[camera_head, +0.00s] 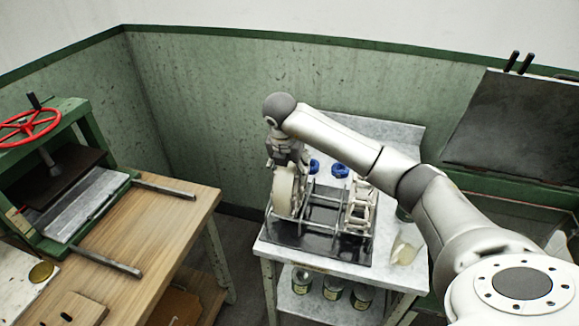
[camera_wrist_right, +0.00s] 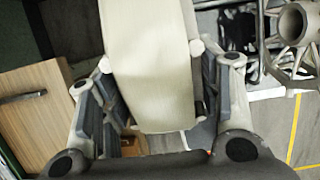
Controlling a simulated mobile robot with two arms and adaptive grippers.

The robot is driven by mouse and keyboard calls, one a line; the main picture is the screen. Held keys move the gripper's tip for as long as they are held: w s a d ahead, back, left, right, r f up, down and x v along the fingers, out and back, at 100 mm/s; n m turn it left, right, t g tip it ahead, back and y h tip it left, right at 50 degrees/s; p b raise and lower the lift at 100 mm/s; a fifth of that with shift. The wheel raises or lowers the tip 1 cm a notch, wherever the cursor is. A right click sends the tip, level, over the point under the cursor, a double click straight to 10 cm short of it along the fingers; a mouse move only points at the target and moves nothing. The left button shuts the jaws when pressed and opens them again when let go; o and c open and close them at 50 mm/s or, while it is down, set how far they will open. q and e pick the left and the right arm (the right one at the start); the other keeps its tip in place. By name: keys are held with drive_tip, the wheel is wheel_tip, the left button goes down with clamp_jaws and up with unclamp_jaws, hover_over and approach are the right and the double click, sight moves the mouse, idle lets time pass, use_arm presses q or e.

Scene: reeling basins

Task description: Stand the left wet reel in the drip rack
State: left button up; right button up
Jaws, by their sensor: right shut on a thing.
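The left wet reel (camera_head: 285,190), cream and wheel-like, is seen nearly edge-on at the left side of the drip rack. My right gripper (camera_head: 287,164) comes down from above and is shut on its upper part. In the right wrist view the reel (camera_wrist_right: 150,60) fills the space between the fingers. The drip rack (camera_head: 322,198) has grey metal bars over a black tray (camera_head: 312,240). The held reel looks upright; I cannot tell whether its lower edge rests in the rack. A second spoked reel (camera_head: 360,206) stands at the rack's right. My left gripper is not in view.
The rack is on a grey marble-topped table (camera_head: 385,128). Blue objects (camera_head: 340,170) lie behind it, and a pale item (camera_head: 405,248) lies at right. Jars (camera_head: 332,287) stand on the lower shelf. A wooden bench (camera_head: 165,225) with a green press (camera_head: 75,185) is at left.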

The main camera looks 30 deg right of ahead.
drive_tip(key=o, duration=1.2)
drive_tip(key=v, duration=1.2)
